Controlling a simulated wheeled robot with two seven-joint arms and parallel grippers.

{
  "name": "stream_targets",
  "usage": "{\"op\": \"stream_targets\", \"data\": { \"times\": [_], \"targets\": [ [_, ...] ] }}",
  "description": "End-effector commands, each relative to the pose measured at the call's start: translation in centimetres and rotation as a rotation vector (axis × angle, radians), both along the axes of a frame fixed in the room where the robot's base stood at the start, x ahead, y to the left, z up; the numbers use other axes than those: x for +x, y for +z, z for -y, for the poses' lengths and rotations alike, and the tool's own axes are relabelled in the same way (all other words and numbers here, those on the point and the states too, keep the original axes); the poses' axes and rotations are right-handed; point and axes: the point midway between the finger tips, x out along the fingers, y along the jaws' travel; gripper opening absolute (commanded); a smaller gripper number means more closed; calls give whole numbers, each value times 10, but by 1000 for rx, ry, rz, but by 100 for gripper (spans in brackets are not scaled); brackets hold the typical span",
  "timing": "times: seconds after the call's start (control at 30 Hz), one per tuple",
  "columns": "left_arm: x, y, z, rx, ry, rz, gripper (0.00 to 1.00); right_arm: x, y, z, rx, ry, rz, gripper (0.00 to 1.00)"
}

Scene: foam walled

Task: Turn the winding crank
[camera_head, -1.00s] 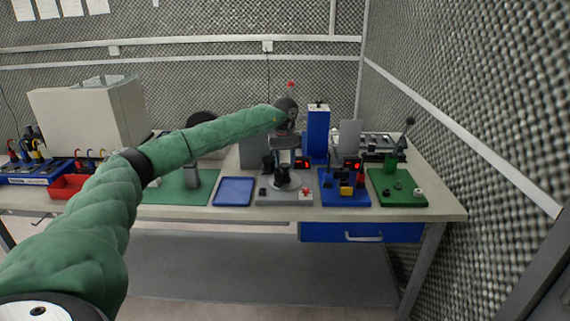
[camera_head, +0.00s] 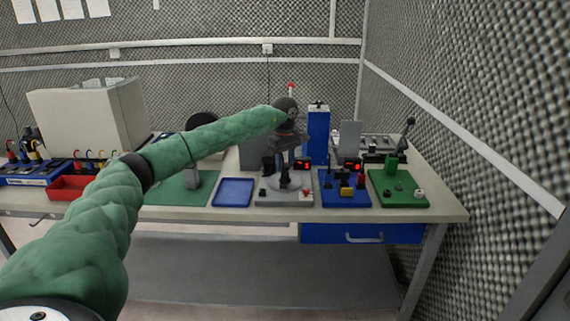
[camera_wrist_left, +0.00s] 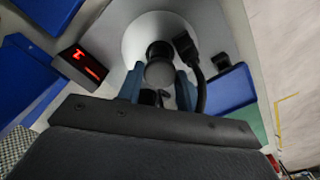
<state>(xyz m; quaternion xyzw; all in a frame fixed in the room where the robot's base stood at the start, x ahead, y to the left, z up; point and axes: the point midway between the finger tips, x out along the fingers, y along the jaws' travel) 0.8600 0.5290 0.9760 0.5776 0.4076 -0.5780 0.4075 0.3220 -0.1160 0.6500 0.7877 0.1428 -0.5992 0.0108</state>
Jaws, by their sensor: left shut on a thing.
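The winding crank's grey station (camera_head: 268,198) stands on the bench, with a pale round disc (camera_head: 298,183) on it. My left gripper (camera_head: 284,164) points down over the disc. In the left wrist view my left gripper (camera_wrist_left: 159,88) has its two fingers either side of a dark, round-topped knob (camera_wrist_left: 158,73), shut on it. The knob stands over the pale disc (camera_wrist_left: 132,42). A black arm-like part (camera_wrist_left: 189,50) lies beside the knob. The gripper and wrist hide much of the crank. My right gripper is in neither view.
A blue tray (camera_head: 233,192) lies left of the station. A blue board (camera_head: 344,201) with a red-lit display and a green board (camera_head: 398,201) with a lever stand to the right. A blue tower (camera_head: 318,133) rises behind. The foam wall (camera_head: 470,130) closes the right side.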

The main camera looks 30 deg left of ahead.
Motion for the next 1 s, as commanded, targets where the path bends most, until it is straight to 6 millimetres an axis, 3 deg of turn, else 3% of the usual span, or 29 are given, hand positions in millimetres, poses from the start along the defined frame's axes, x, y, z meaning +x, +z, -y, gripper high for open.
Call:
{"op": "stream_targets", "data": {
  "times": [1.0],
  "targets": [
    [1, 2, -1, -1, 510, 6, 13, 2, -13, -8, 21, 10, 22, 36]
  ]
}}
